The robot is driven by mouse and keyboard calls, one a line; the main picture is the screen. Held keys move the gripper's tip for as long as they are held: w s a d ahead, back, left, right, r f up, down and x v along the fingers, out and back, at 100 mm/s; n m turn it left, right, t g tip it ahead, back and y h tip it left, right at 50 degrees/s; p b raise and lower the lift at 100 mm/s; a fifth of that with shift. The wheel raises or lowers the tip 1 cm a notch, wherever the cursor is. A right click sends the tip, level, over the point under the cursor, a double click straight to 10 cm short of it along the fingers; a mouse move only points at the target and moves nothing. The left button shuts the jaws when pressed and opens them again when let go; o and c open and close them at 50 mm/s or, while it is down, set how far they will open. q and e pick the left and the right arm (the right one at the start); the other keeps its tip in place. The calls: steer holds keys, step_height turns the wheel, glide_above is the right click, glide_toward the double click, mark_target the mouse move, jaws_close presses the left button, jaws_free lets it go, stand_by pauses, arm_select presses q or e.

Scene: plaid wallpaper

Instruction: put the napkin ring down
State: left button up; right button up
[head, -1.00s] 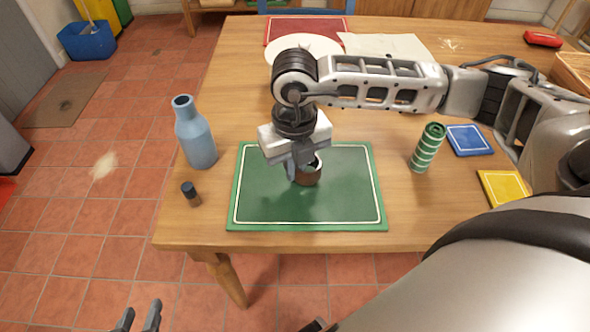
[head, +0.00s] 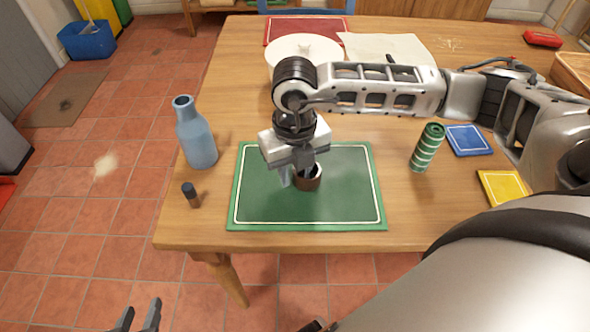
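The brown napkin ring (head: 314,184) stands upright on the green placemat (head: 345,208), near its middle. My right gripper (head: 296,175) comes down over it from above. One finger is to the left of the ring with a small gap, and the other reaches into the ring's opening. The fingers look spread, so the gripper is open; its body hides part of the ring's far side. My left gripper (head: 138,316) is open and empty at the bottom left, over the floor.
A green striped cylinder (head: 427,148), blue coaster (head: 468,140) and yellow coaster (head: 503,189) are to the right.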

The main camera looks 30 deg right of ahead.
mark_target(295, 173)
step_height(295, 173, up, 11)
steer(key=shift+r, duration=0.2)
stand_by(0.6)
